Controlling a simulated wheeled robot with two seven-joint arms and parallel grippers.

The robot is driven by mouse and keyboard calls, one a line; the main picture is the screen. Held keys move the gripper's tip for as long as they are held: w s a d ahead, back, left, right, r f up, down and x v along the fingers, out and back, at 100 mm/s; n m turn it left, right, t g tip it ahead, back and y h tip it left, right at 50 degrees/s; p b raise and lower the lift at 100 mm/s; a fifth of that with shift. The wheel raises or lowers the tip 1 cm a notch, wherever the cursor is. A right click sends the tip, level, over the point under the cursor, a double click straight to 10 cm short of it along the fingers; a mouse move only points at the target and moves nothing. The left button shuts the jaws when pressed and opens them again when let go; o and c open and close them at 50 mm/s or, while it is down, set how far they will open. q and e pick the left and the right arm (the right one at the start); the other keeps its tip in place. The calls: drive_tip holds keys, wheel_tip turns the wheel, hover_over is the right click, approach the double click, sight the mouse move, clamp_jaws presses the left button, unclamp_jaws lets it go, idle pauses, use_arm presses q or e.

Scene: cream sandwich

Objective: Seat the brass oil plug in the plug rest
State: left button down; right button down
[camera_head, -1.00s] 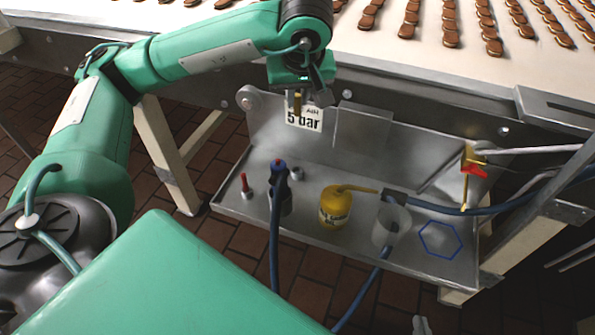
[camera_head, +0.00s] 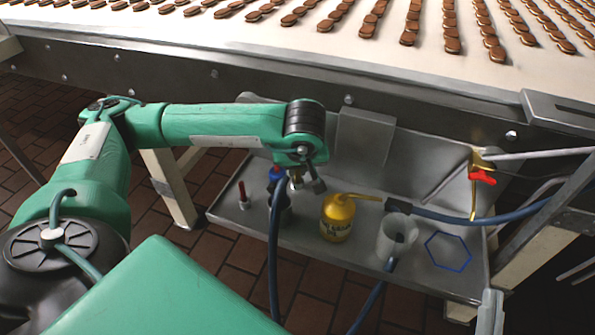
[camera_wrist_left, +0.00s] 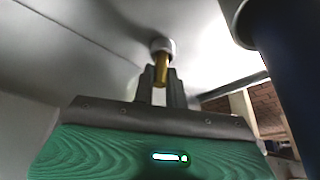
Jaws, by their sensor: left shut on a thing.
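My left gripper (camera_head: 308,183) is low over the left part of the metal tray, beside a blue-topped tool. It is shut on the brass oil plug (camera_wrist_left: 162,70), which shows between the two fingers in the left wrist view. A pale grey ring-shaped piece, apparently the plug rest (camera_wrist_left: 163,44), is at the plug's far end. I cannot tell whether the plug is inside it or only in line with it. In the head view the gripper hides both plug and rest. A pale grey piece at the bottom right edge seems to be my right gripper (camera_head: 490,312); its fingers are unclear.
The blue-topped tool (camera_head: 277,173) with its hose is close to the left gripper. A red-handled piece (camera_head: 243,195), yellow oil can (camera_head: 337,218), translucent cup (camera_head: 397,236) and blue hexagon (camera_head: 448,251) are on the tray (camera_head: 380,270). A red-handled brass valve (camera_head: 482,177) is right.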

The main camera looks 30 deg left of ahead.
use_arm(q)
drive_tip(key=shift+f, duration=0.2)
use_arm(e)
drive_tip(key=shift+d+r, duration=0.1)
drive_tip(key=shift+r, duration=0.15)
drive_tip(key=shift+r, duration=0.1)
use_arm(q)
drive_tip(key=shift+f, duration=0.1)
drive_tip(key=c, duration=1.4)
unclamp_jaws()
drive_tip(key=shift+c, duration=0.2)
use_arm(e)
drive_tip(key=shift+s+d+r+t, duration=0.1)
drive_tip(key=shift+d+r+t, duration=0.05)
drive_tip(key=shift+r+t, duration=0.3)
